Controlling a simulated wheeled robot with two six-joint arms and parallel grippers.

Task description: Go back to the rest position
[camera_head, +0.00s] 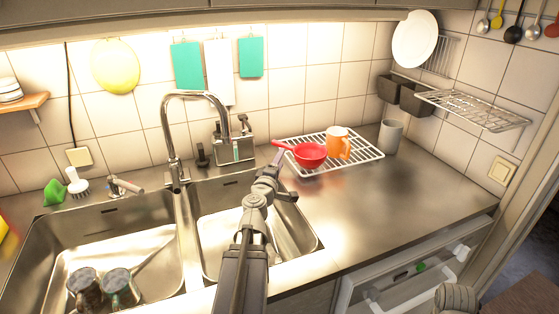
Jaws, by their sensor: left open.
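My left arm reaches up the middle of the head view, over the front edge of the right sink basin (215,225). My left gripper (281,176) is open, with its fingers apart and nothing seen between them. It shows just left of and below a small red pan (311,156), whose handle points left above the fingers. Whether a finger touches the handle is hard to tell. The pan sits on a white wire rack (362,154) beside an orange mug (338,143).
A tall chrome faucet (170,130) stands left of the gripper. The left basin (60,250) holds two mugs (118,287).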

